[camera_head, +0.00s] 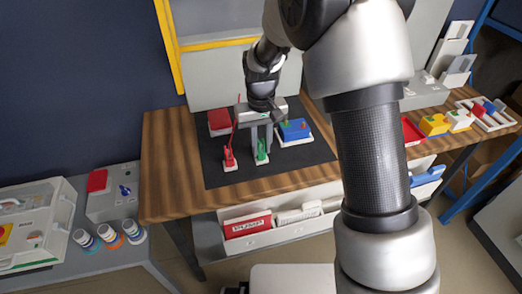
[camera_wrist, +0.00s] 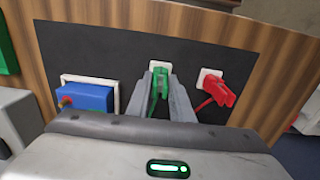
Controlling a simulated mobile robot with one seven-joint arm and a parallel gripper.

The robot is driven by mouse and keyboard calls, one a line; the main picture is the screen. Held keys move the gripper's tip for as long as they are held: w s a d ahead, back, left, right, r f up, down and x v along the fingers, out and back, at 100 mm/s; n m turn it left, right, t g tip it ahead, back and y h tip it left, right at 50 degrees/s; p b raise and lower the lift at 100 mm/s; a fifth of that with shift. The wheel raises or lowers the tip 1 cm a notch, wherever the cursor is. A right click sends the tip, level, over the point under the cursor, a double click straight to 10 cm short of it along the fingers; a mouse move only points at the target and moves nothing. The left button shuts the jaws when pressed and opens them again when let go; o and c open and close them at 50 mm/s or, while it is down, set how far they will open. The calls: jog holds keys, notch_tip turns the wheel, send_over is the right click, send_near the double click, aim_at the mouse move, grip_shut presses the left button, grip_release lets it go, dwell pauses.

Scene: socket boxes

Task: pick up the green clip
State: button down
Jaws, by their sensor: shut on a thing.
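The green clip (camera_head: 261,151) stands on a small white base on the black mat, near the mat's front edge. My gripper (camera_head: 262,150) reaches down over it from behind. In the wrist view my gripper (camera_wrist: 160,92) has its two grey fingers on either side of the green clip (camera_wrist: 160,78), shut on it. The clip still appears at its white base (camera_wrist: 156,65); I cannot tell whether it is lifted at all. The fingers hide part of the clip.
A red clip (camera_head: 229,156) with a red cable stands on its own white base to the left. A blue box (camera_head: 294,129) on a white plate is to the right. A red box (camera_head: 220,121) lies at the mat's back left. The black mat (camera_head: 222,178) is bare at its front left.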

aim_at(261, 140)
notch_tip(261, 140, up, 10)
jog(key=shift+r+p, duration=0.1)
jog(key=shift+p, duration=0.6)
